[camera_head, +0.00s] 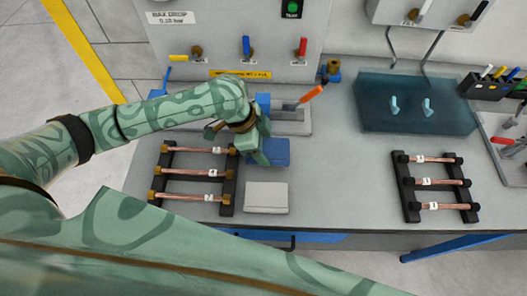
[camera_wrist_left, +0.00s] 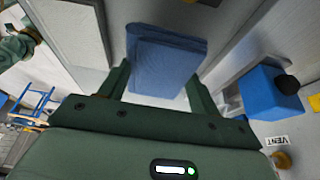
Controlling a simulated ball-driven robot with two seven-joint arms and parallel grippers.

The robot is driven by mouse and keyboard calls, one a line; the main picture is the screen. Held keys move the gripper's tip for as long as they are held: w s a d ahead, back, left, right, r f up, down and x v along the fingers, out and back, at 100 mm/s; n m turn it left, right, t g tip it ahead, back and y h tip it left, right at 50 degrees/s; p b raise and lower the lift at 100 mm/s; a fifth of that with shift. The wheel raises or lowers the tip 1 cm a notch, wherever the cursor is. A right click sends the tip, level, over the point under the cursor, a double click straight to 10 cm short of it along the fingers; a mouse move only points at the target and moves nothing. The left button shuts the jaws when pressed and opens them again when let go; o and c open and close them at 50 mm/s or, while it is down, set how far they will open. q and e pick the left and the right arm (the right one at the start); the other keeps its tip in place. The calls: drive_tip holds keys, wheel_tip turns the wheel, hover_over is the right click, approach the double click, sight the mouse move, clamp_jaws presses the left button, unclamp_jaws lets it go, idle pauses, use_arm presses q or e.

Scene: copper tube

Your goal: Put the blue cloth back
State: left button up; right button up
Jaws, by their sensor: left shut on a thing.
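The blue cloth (camera_head: 270,153) is a folded pad in the middle of the bench in the head view. In the left wrist view the cloth (camera_wrist_left: 165,62) stands between the two fingers. My left gripper (camera_head: 262,157) is shut on it, with its fingers pointing down; the fingers also show in the left wrist view (camera_wrist_left: 160,85). The cloth's underside is hidden, so I cannot tell whether it touches the bench. My right gripper is not in view.
A rack of copper tubes (camera_head: 193,172) stands to the left, another (camera_head: 438,187) to the right. A blue translucent mat (camera_head: 415,115) lies at the back right. Bare bench (camera_head: 345,180) is right of the cloth.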

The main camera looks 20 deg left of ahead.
use_arm(q)
wheel_tip(320, 180, down, 3)
drive_tip(key=shift+f+b, duration=0.1)
drive_tip(key=shift+b, duration=0.45)
drive_tip(key=o, duration=1)
drive_tip(key=p+v, duration=0.4)
drive_tip(key=v, duration=0.8)
